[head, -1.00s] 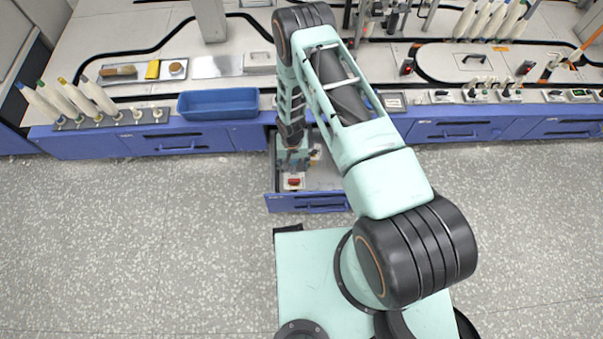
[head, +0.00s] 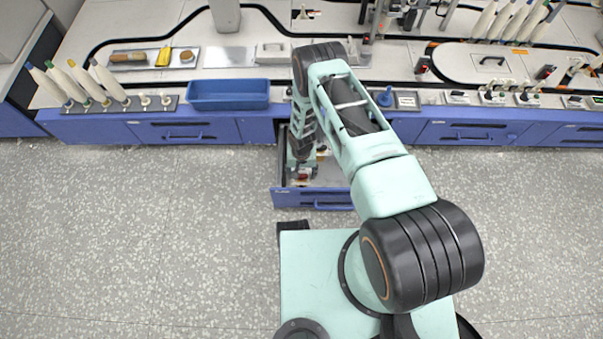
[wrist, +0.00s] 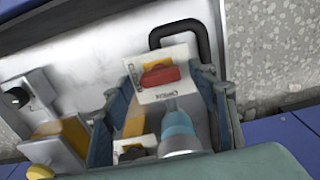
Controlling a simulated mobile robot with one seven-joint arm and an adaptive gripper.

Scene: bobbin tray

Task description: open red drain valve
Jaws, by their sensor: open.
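The red drain valve (wrist: 160,76) is a small red handle on a white labelled plate (wrist: 165,95), inside an open drawer. In the wrist view it sits between the far ends of my gripper's two fingers. My gripper (wrist: 167,92) is open, with one finger on each side of the plate; I cannot tell whether either finger touches it. In the head view my gripper (head: 302,168) reaches down into the open blue drawer (head: 312,198) and mostly hides the red handle.
In the wrist view a teal-and-grey cylinder (wrist: 178,130), a yellow part (wrist: 134,120) and a black hose (wrist: 185,32) are close by. A metal bracket with a black knob (wrist: 18,97) is at left. A blue bin (head: 228,94) stands on the bench above.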

